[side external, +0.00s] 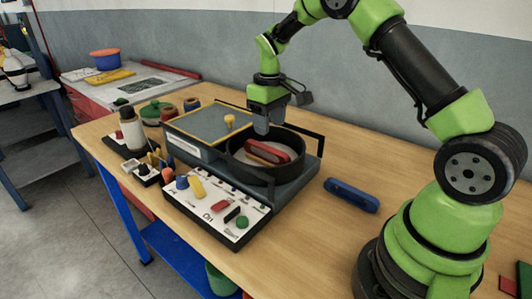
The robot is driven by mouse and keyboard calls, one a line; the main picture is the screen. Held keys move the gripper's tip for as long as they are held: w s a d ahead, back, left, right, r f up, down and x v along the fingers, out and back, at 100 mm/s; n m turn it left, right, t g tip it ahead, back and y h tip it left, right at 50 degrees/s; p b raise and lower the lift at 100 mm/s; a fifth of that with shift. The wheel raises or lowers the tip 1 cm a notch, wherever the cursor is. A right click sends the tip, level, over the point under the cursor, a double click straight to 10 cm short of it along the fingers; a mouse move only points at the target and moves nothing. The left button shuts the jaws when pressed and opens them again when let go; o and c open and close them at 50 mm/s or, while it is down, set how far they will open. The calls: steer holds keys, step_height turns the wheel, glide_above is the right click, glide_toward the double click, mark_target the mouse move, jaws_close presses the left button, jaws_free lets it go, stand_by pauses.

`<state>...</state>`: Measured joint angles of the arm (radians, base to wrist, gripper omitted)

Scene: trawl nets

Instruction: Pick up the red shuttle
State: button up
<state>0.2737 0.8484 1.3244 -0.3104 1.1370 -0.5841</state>
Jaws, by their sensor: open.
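The red shuttle (268,152) lies in a round dark-walled bowl (239,165) with a pale floor, on the machine at the middle of the table. It is an elongated red piece with a lighter inset along its length. My gripper (262,128) is open and points down just above the back left part of the bowl, over the shuttle's far end. Its fingers look close to the bowl's rim; I cannot tell from this angle whether they reach below it. No object shows between the fingers.
A dark frame (321,152) rises behind the bowl. A lidded box with a yellow knob (230,121) adjoins it on the left. A white panel (235,224) with coloured pieces lies in front. A blue shuttle (351,195) rests on clear table to the right.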

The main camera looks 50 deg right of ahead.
mark_target(269, 148)
step_height(269, 148, down, 7)
steer(key=shift+r, duration=0.1)
stand_by(0.3)
steer(key=shift+c, duration=0.5)
jaws_close()
